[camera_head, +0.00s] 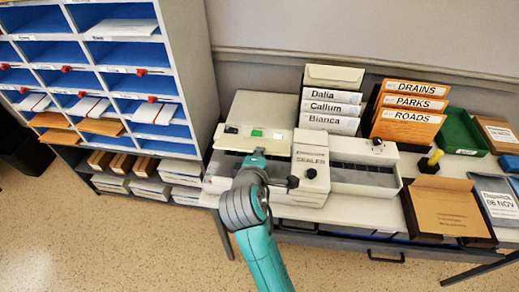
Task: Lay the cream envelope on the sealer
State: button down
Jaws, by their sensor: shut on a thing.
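The cream envelope (237,142) is a flat pale piece with a green patch, over the left part of the sealer. My gripper (257,156) is shut on its near edge, and the fingertips are small and partly hidden by my wrist. I cannot tell whether the envelope touches the surface under it. The sealer (313,148) is a long off-white machine with a lettered middle housing, dark knobs and a dark slotted section at its right.
A rack with white name-labelled envelopes (331,110) and a cream piece stands behind the sealer, beside orange labelled envelopes (409,115). At the right are a green tray (460,131), a yellow-handled stamp (431,161) and a brown box (447,207). A pigeonhole cabinet (199,60) stands left.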

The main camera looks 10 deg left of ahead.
jog(key=shift+f, duration=3.2)
jog(key=c, duration=1.2)
grip_release()
jog(key=v, duration=1.2)
jog(key=shift+f, duration=0.1)
